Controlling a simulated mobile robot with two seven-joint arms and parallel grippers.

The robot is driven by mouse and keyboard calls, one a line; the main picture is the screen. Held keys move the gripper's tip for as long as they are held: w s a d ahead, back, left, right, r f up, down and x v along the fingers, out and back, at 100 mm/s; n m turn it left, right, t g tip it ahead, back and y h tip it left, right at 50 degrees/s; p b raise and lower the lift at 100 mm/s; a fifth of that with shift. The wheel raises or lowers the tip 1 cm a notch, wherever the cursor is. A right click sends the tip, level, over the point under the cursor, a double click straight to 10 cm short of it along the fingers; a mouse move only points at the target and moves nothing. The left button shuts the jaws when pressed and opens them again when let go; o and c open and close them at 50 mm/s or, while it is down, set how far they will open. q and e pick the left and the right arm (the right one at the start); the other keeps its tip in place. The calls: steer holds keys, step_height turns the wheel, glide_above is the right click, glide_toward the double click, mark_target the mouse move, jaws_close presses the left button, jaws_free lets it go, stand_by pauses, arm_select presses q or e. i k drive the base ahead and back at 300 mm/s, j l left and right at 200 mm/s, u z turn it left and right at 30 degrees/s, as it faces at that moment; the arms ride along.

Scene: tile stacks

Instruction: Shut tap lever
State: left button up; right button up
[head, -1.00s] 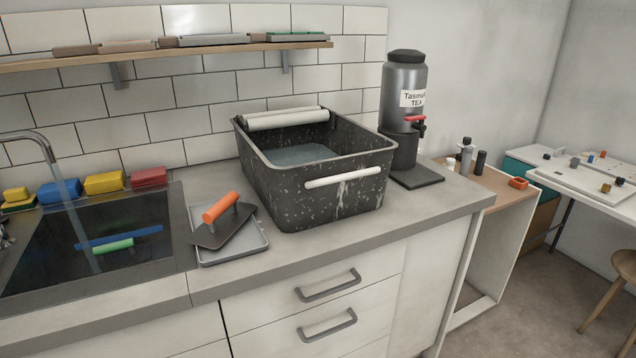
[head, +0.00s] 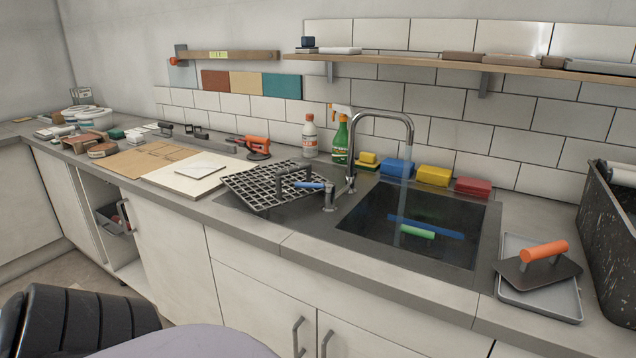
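A metal gooseneck tap (head: 379,114) stands behind the dark sink (head: 345,238). A pale stream of water (head: 402,195) falls from its spout into the basin. A small grey fitting with a blue bar (head: 309,185) sits left of the tap's base, over the draining area; it looks like the tap lever, but I cannot tell for sure. In the basin lie a blue strip (head: 440,229) and a green-handled tool (head: 417,232). Neither of my grippers is in view.
A black grid rack (head: 262,187) lies left of the tap. Two bottles (head: 310,137) and several coloured sponges (head: 433,175) stand behind the sink. A trowel with an orange handle (head: 543,251) rests on a grey tray (head: 570,303) at right, beside a speckled tub (head: 607,235).

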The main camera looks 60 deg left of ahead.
mark_target(329, 187)
steer(key=u, duration=1.75)
